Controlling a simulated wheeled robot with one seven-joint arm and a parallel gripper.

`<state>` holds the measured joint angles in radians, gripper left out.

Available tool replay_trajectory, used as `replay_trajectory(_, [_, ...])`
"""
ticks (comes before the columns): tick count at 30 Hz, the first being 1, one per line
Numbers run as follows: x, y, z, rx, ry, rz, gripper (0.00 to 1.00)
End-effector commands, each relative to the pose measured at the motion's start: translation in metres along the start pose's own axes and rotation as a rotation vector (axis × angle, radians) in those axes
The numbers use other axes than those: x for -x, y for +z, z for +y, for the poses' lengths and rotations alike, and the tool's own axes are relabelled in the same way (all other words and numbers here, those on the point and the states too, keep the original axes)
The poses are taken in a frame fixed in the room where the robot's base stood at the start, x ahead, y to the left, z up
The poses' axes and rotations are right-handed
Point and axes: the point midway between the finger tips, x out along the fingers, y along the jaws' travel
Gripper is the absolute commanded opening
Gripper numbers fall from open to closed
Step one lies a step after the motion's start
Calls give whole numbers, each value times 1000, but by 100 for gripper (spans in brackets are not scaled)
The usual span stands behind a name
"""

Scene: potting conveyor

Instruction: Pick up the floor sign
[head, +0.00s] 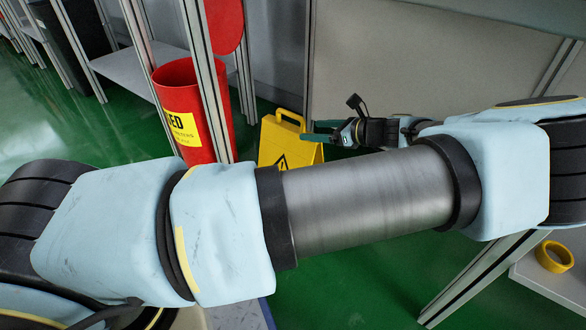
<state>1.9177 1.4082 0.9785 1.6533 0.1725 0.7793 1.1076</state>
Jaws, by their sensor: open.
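The floor sign (286,148) is yellow with a handle cut-out at its top and a black warning triangle low on its face. It stands upright on the green floor in the middle of the head view, and my arm hides its lower part. My gripper (318,132) is just right of the sign's top, pointing left towards it, with its fingers seen edge-on. It is open and holds nothing. I cannot tell whether the fingers touch the sign.
A red bin (212,140) with a yellow label stands left of the sign, behind a metal frame post (205,75). A grey panel (420,65) rises behind my gripper. A yellow tape roll (553,256) lies on a low shelf at right. Green floor is clear at far left.

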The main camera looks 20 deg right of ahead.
Motion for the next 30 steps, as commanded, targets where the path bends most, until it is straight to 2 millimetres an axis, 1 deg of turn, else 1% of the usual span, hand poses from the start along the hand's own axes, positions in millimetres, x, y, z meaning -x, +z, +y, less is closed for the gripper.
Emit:
replay_trajectory(1, [-11, -3, 1, 1, 3, -2, 80])
replay_trajectory(3, [-20, -3, 0, 2, 3, 0, 80])
replay_trajectory(10, [-36, -2, -2, 2, 1, 0, 80])
replay_trajectory(15, [-62, -5, -7, 3, 2, -1, 80])
replay_trajectory(18, [-74, -2, -8, 2, 2, 0, 80])
replay_trajectory(22, [-82, -1, -8, 2, 0, 2, 80])
replay_trajectory(29, [-82, 1, -8, 1, 0, 2, 80])
replay_trajectory(30, [-82, 1, -8, 1, 0, 2, 76])
